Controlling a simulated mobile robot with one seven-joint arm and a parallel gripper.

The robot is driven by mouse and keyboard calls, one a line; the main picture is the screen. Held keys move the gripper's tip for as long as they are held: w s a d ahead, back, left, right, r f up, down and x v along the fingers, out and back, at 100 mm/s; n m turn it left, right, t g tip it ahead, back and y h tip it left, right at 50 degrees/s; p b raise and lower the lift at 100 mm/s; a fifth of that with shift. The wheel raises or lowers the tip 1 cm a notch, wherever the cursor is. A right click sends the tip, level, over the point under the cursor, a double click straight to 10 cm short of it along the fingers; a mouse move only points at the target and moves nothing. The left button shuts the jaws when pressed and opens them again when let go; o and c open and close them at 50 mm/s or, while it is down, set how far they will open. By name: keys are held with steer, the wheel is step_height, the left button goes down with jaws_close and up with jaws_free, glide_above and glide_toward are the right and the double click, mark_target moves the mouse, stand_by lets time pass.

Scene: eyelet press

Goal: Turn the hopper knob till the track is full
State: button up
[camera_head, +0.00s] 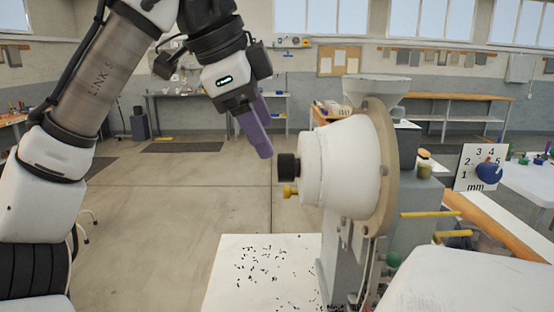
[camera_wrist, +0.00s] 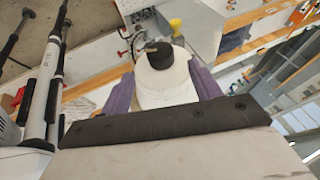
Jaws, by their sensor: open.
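The hopper (camera_head: 340,168) is a white drum on a pale round plate, right of centre in the head view. Its black knob (camera_head: 288,167) sticks out on the left, with a small yellow knob (camera_head: 290,191) below it. My gripper (camera_head: 262,148) has purple fingers and hangs just up and left of the black knob, apart from it. In the wrist view the open fingers (camera_wrist: 161,88) lie either side of the white drum, with the black knob (camera_wrist: 159,55) beyond them and nothing held. I cannot make out the track or how full it is.
A dial plate marked in mm with a blue knob (camera_head: 488,173) stands at the right. Yellow bars (camera_head: 428,214) jut out beside the press. A white board (camera_head: 262,268) below carries many small dark bits.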

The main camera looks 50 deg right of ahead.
mark_target(279, 160)
steer(key=x, duration=0.7)
steer(key=shift+p, duration=0.35)
steer(key=c, duration=1)
steer(key=shift+f, duration=0.1)
